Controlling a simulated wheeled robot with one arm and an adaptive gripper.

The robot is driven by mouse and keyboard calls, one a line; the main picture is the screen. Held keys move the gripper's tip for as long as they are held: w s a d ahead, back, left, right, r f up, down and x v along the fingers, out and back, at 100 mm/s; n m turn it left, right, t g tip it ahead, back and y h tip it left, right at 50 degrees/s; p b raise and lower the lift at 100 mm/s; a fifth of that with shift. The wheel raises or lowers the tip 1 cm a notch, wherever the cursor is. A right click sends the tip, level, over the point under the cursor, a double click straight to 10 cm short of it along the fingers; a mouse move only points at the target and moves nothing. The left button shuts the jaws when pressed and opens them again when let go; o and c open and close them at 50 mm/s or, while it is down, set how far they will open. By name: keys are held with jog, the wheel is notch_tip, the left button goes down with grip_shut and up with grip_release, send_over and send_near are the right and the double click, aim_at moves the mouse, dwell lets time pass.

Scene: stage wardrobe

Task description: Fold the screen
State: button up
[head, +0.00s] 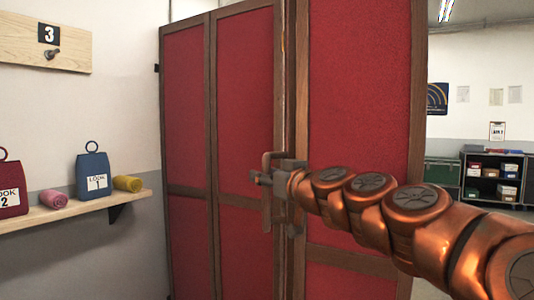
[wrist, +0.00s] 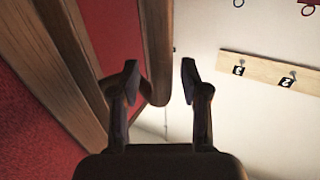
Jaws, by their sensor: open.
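The folding screen (head: 358,85) has red fabric panels in dark brown wooden frames. In the head view its left panel (head: 186,110) and middle panel (head: 245,90) recede to the left of the wide right panel. The panels stand at an angle to each other. My gripper (head: 264,186) is open, in front of the middle panel's right edge, near the joint with the right panel. In the wrist view a wooden frame post (wrist: 157,50) shows in the gap between the open fingers (wrist: 160,82). I cannot tell whether they touch it. My arm hides part of the right panel.
A wall shelf (head: 85,208) at left holds red and blue tagged bags (head: 93,178) and pink and yellow rolls. A peg board (head: 30,42) marked 3 hangs above. A dark shelf unit (head: 492,178) and green case (head: 442,173) stand at the far right.

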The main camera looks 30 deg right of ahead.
aim_at(267, 161)
notch_tip(267, 161, up, 5)
jog(key=shift+r, duration=0.5)
jog(key=shift+c, duration=0.5)
